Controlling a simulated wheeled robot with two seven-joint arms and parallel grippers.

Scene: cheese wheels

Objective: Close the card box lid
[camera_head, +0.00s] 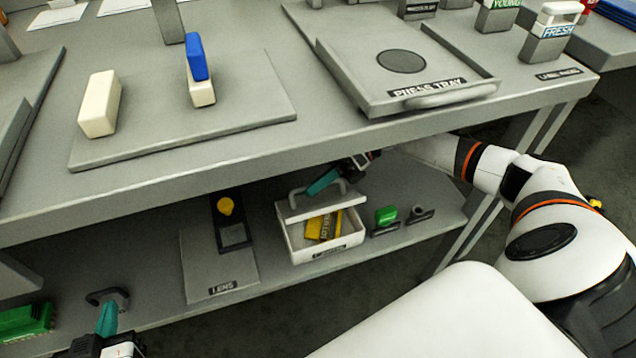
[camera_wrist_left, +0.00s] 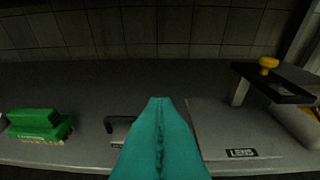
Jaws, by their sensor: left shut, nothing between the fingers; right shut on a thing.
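The white card box (camera_head: 328,256) stands on the lower shelf with yellow cards (camera_head: 323,226) inside. Its pale lid (camera_head: 308,207) is raised at the back, so the front of the box is open and the cards show. My right gripper (camera_head: 322,183) reaches in under the tabletop and is shut on the lid handle (camera_head: 343,186); the exact contact is small in the head view. My left gripper (camera_head: 107,318) is shut and empty at the lower left, well apart from the box. Its teal fingers (camera_wrist_left: 157,135) fill the middle of the left wrist view.
A lens board (camera_head: 205,268) with a yellow knob (camera_head: 226,205) lies left of the box. A green item (camera_head: 385,215) stands to its right. Near my left gripper are a dark handle (camera_wrist_left: 109,123) and a green block (camera_wrist_left: 38,125). The tabletop edge (camera_head: 200,165) overhangs the shelf.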

